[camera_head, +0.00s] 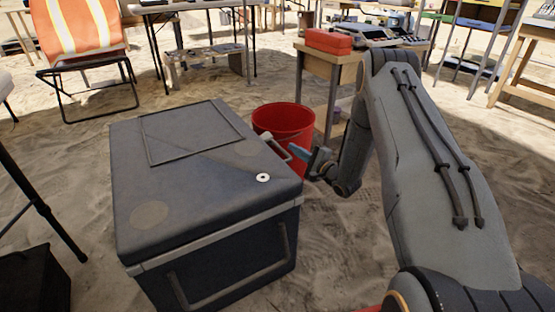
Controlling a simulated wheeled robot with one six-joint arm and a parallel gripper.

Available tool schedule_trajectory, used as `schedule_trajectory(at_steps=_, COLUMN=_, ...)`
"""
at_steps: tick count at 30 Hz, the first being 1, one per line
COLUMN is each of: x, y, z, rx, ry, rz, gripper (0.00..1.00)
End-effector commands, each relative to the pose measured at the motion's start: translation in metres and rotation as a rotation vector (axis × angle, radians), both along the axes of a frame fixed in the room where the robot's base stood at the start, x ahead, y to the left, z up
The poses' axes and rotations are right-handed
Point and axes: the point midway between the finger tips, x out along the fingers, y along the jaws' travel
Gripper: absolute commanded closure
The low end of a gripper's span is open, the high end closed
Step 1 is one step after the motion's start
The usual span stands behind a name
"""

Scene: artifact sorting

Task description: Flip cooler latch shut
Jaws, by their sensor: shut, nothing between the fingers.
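The dark grey cooler (190,195) stands on the sand at the left middle, its lid down. A light grey latch or handle piece (277,147) shows at the lid's right rear edge. My gripper (300,153) is at that edge, just right of the grey piece, with its bluish fingertips pointing left. The fingers are shut with nothing held. I cannot tell whether the fingertips touch the grey piece. The gripper and my arm hide part of what lies behind them.
A red bucket (284,120) stands close behind the cooler's right rear corner. A wooden table (322,62) carries a red box (328,41). An orange folding chair (84,28) is at the back left. A black crate (32,280) sits at the lower left. Sand in front right of the cooler is clear.

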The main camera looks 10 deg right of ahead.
Motion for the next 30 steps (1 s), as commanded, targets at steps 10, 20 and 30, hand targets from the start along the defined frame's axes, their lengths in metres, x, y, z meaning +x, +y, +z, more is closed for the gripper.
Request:
schedule_trajectory(at_steps=10, x=-0.011, y=0.000, z=-0.050, rx=0.246, ry=-0.032, rz=0.085, gripper=1.00)
schedule_trajectory(at_steps=20, x=-0.011, y=0.001, z=-0.048, rx=0.249, ry=-0.032, rz=0.086, gripper=1.00)
schedule_trajectory(at_steps=30, x=0.024, y=0.022, z=-0.044, rx=0.247, ry=-0.034, rz=0.089, gripper=1.00)
